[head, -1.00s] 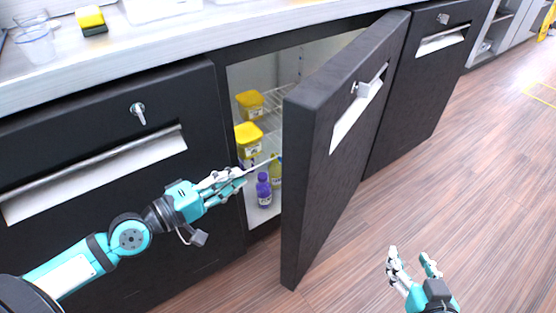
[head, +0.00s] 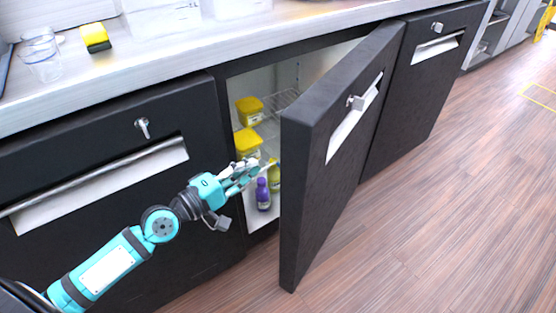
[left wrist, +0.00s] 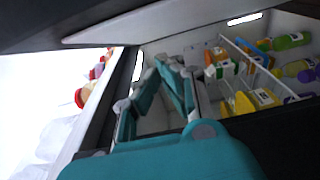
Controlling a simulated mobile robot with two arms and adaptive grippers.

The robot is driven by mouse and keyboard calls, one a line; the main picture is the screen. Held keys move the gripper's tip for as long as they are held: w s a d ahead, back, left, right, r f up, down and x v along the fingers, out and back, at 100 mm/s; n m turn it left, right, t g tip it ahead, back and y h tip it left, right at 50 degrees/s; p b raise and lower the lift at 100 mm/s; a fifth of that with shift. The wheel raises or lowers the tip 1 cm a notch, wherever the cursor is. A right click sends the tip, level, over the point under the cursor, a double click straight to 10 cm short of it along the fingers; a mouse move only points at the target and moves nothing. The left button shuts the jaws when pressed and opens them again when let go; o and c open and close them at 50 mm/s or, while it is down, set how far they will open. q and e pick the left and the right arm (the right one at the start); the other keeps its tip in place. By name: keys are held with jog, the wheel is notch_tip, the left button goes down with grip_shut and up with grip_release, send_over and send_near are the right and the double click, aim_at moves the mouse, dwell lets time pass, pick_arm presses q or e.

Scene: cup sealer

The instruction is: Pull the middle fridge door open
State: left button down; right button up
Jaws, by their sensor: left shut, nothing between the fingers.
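The middle fridge door (head: 335,150) stands partly open, swung out to the right. Its handle (head: 357,102) is on the outer face, turned away from the opening. My left gripper (head: 262,168) is shut and empty at the fridge opening, just left of the door's free edge. Whether it touches the door's inner side cannot be told. In the left wrist view my left gripper (left wrist: 165,75) points into the fridge interior. My right gripper is not in view.
Inside the fridge are yellow tubs (head: 248,142) and a purple bottle (head: 263,194) below a wire shelf (head: 283,100). The left fridge door (head: 100,190) and right fridge door (head: 425,85) are shut. The counter (head: 180,50) runs above. The floor at right is clear.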

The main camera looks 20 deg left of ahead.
pick_arm(q)
jog(key=w+d+p, duration=0.2)
jog(key=d, duration=0.4)
jog(key=shift+w, duration=0.4)
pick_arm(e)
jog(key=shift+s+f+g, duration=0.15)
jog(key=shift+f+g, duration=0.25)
pick_arm(q)
jog(key=shift+d, duration=0.15)
